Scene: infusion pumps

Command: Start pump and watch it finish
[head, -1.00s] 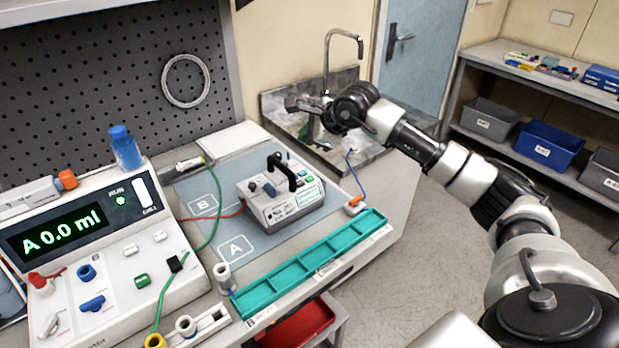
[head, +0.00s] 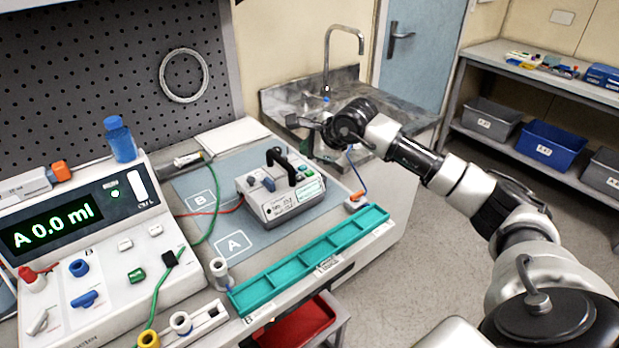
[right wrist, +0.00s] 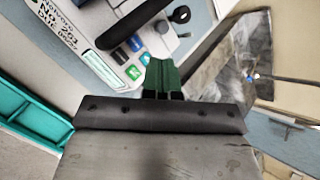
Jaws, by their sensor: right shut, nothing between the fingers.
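The pump (head: 284,208), a pale box with a black carry handle, stands on the blue-grey mat (head: 195,187) marked A and B. In the right wrist view the pump (right wrist: 93,15) shows its handle, several small blue, green and grey buttons and a black knob. A console (head: 112,265) at the left has a green-lit display (head: 48,228) reading "A 0.0 ml". A green light by RUN glows on it. My right gripper (head: 308,124) is above and beyond the pump's right side. Its dark green fingers (right wrist: 162,72) are shut and empty. My left gripper is out of view.
A long teal tray (head: 310,262) lies along the bench's front edge. A blue-capped bottle (head: 120,143) stands on the console. Red and green leads cross the bench. A metal sink with a tap (head: 327,65) is behind my right gripper.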

